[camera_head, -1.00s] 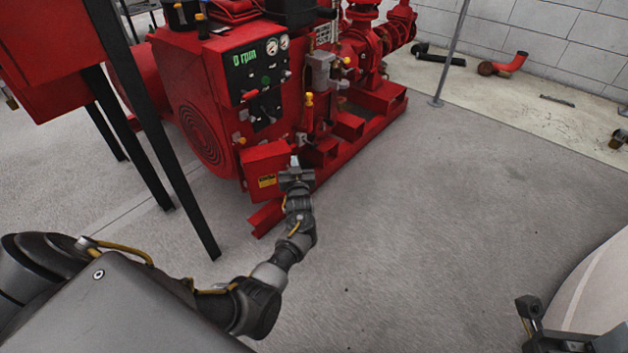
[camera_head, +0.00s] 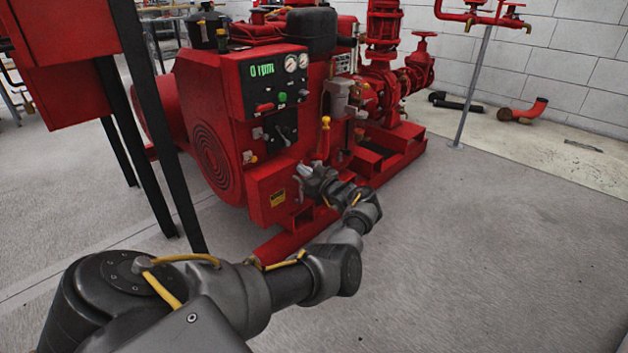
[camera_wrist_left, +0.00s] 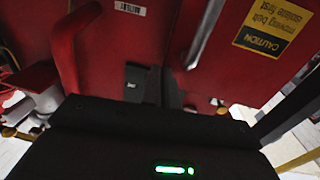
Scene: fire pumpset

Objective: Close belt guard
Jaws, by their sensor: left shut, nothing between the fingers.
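The belt guard (camera_head: 275,197) is a red box panel with a yellow caution label, low on the front of the red pumpset. In the left wrist view a red panel with the caution label (camera_wrist_left: 275,28) fills the upper right. My left gripper (camera_head: 303,172) is shut and empty, at the guard's upper right edge. I cannot tell whether it touches the guard, or how far the guard stands open. My right gripper is out of view.
The control panel (camera_head: 275,82) with gauges is above the guard. A yellow-topped red lever (camera_head: 325,135) rises close to the gripper's right. Black legs of a red cabinet (camera_head: 68,60) stand at the left. The floor (camera_head: 470,260) is clear at the right.

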